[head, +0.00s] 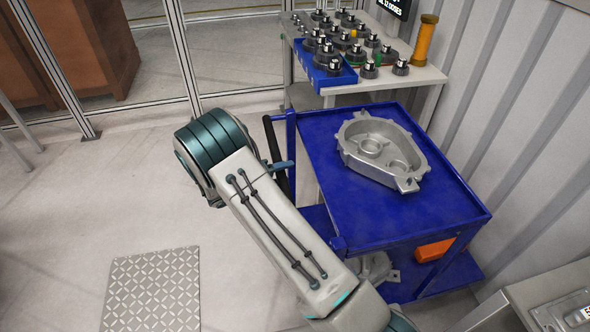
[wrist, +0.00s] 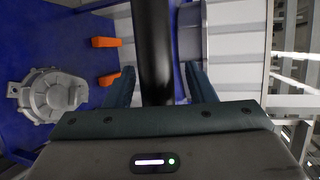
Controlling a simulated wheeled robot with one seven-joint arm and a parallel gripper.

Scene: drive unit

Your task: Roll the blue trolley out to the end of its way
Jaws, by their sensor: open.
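The blue trolley (head: 345,215) stands beside the corrugated wall, with a grey metal casting (head: 381,152) on its top. A black upright handle (head: 275,150) is at its left end. My gripper is mostly hidden behind my arm in the head view; one teal finger shows by the handle. In the wrist view my gripper (wrist: 159,70) is open, and the black handle (wrist: 154,40) runs between its two fingers, with gaps visible at both sides. The trolley's lower shelf (wrist: 65,35) carries another casting (wrist: 50,96) and orange parts (wrist: 105,42).
A grey bench (head: 425,75) with a blue bin (head: 322,70) and several dark tooling parts stands behind the trolley. A machine edge (head: 540,300) is at the lower right. A metal tread plate (head: 153,291) lies on the floor at left; the floor there is clear.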

